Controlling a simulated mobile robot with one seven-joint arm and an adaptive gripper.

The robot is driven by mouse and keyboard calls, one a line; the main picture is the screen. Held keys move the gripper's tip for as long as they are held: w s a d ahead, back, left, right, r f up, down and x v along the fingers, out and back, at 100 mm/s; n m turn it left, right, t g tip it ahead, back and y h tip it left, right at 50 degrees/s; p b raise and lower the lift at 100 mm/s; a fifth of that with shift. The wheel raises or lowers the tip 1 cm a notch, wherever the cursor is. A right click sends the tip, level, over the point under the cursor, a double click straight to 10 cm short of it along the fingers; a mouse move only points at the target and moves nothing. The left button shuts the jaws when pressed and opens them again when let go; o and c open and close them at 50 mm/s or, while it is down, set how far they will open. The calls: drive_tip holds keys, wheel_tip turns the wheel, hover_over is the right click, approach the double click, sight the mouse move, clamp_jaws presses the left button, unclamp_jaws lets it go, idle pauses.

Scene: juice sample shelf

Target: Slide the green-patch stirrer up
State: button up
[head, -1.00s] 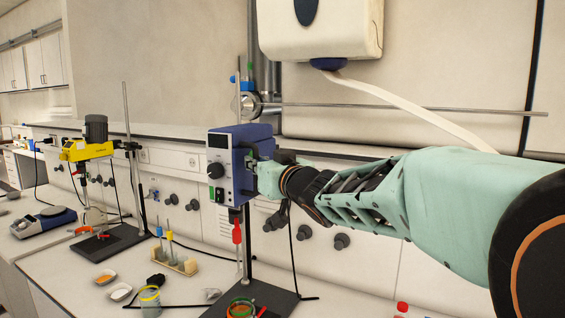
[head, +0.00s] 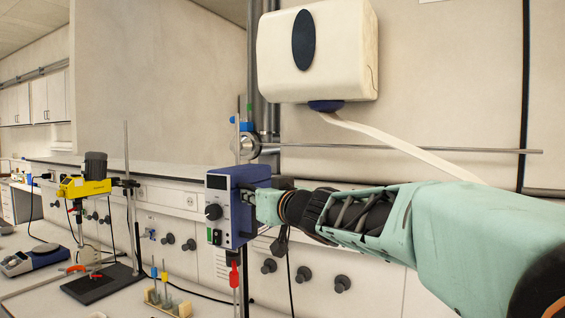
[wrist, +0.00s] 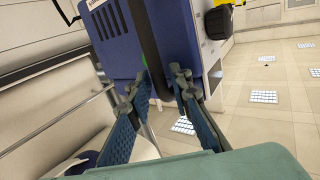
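The green-patch stirrer (head: 231,205) is a blue box with a grey front, a black knob and a small green patch. It hangs upright on a thin pole (head: 237,140), with a red piece (head: 234,275) below it. My gripper (head: 252,197) is at its right rear side. In the wrist view, the spread fingers (wrist: 160,85) have their tips on either side of a dark upright strip at the stirrer's blue body (wrist: 115,45). A gap shows between the pads, and I cannot tell whether the tips touch the strip.
A yellow stirrer (head: 84,187) stands on its own stand at the left. A rack with small sticks (head: 168,303) is on the bench below. A horizontal rod (head: 400,149) and a white dispenser (head: 318,55) are behind and above my arm.

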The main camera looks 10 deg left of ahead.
drive_tip(key=shift+t+y, duration=0.3)
drive_tip(key=shift+t, duration=0.1)
drive_tip(key=r, duration=0.9)
drive_tip(key=shift+s+r, duration=0.2)
drive_tip(key=shift+r, duration=0.1)
drive_tip(key=shift+g+h, duration=0.4)
drive_tip(key=shift+g, duration=0.2)
wheel_tip(320, 180, down, 8)
drive_tip(key=shift+f, duration=0.3)
drive_tip(key=f+p+v, duration=0.1)
drive_tip(key=p+v, duration=0.1)
drive_tip(key=v, duration=1)
drive_tip(key=shift+s+f, duration=0.25)
drive_tip(key=shift+f, duration=0.05)
drive_tip(key=shift+d, duration=0.15)
